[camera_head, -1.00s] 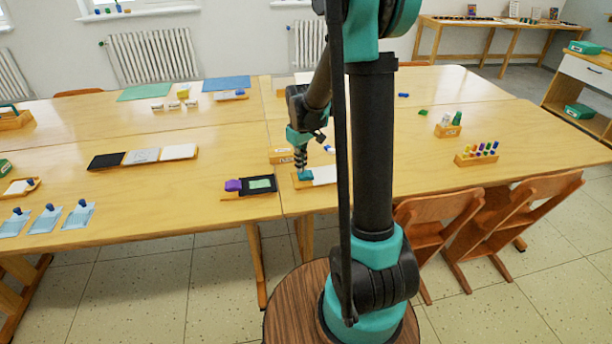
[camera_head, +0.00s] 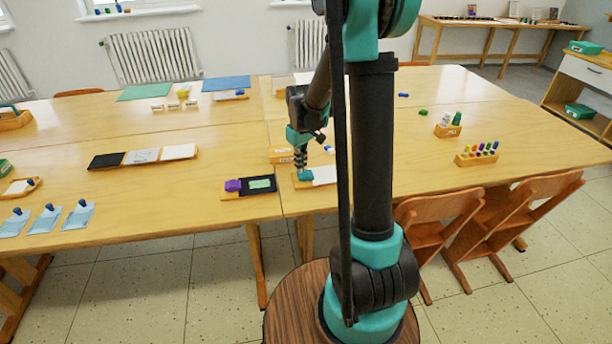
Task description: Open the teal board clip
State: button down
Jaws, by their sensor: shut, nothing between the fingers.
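The teal board clip (camera_head: 304,175) sits at the left end of a small wooden board (camera_head: 299,185) with a white sheet (camera_head: 323,175) on it, near the table's front edge. My gripper (camera_head: 301,167) points down and is shut, with its fingertips right at the clip. I cannot tell from this view whether they touch it. The clip is small and partly hidden by the fingers. My arm hides the right end of the board.
A wooden box (camera_head: 281,155) stands just behind. A peg block (camera_head: 476,158) and a bottle holder (camera_head: 447,130) stand on the right. Chairs (camera_head: 440,228) are tucked at the front right.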

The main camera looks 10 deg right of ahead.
aim_at(301, 175)
jog(key=shift+f, duration=0.95)
dwell(0.6)
jog(key=shift+r, duration=3.5)
jog(key=shift+s, duration=0.1)
jog(key=s+d+f+m+t, duration=0.2)
jog(key=s+m, duration=0.1)
jog(key=s, duration=0.8)
jog(key=s+d+f+m+t, duration=0.2)
jog(key=s+m, duration=0.1)
jog(key=s, duration=0.7)
jog(key=shift+s, duration=0.4)
